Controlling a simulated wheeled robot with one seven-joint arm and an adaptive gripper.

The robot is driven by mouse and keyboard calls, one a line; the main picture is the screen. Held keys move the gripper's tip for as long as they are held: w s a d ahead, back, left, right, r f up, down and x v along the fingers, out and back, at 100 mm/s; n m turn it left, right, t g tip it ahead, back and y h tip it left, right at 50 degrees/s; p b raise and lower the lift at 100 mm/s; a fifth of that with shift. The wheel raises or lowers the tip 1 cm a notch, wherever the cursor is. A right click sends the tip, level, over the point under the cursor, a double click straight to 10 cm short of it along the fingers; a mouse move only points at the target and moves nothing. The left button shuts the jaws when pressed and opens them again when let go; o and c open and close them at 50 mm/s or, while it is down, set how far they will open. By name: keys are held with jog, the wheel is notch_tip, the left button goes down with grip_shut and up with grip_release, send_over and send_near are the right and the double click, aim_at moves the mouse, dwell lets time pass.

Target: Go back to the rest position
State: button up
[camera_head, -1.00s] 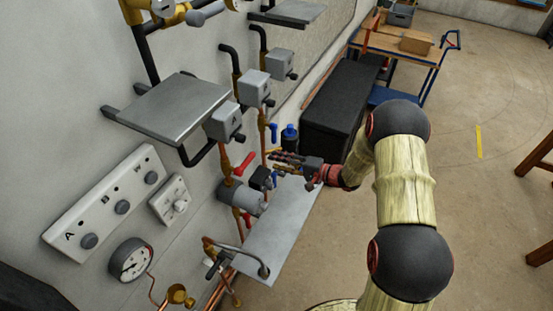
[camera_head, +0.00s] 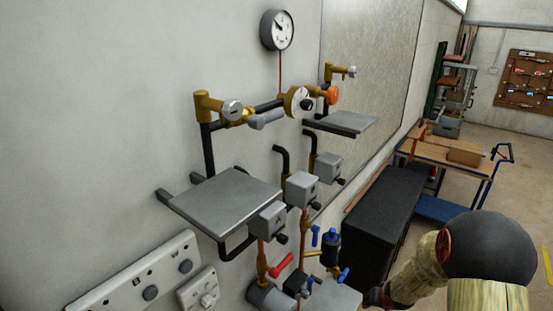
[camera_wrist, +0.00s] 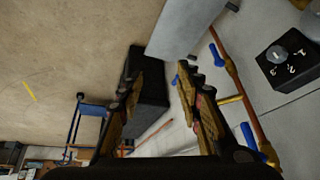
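My gripper (camera_wrist: 160,86) shows in the wrist view with its two fingers apart and nothing between them. In the head view only my upper arm and a bit of the wrist show at the lower right; the fingers cannot be made out. Beyond the fingers in the wrist view lie the black box (camera_wrist: 153,102) and a grey shelf (camera_wrist: 186,28). A pipe with blue handles (camera_wrist: 250,135) runs close to the right finger.
In the head view, a grey wall shelf (camera_head: 225,200) and valve pipes stick out from the wall. A black box (camera_head: 380,222) stands by the wall. A blue-framed cart (camera_head: 440,152) stands farther back. Floor on the right looks open.

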jog(key=s+a+r+n+g+b, duration=0.1)
jog(key=s+r+b, duration=0.2)
jog(key=s, duration=0.3)
jog(key=s+a+r+g+h+b, duration=0.1)
jog(key=s+r+g+b, duration=0.1)
jog(key=s, duration=0.4)
jog(key=s+a+r+n+g+b, duration=0.1)
jog(key=s+r+b, duration=0.2)
jog(key=s, duration=0.3)
jog(key=s+a+r+t+y+b, duration=0.1)
jog(key=s+a+r+t+b, duration=0.3)
jog(key=s+a+b, duration=0.8)
jog(key=shift+s+n+y+b, duration=0.2)
jog(key=shift+n+y+b, duration=0.2)
jog(key=shift+b, duration=0.3)
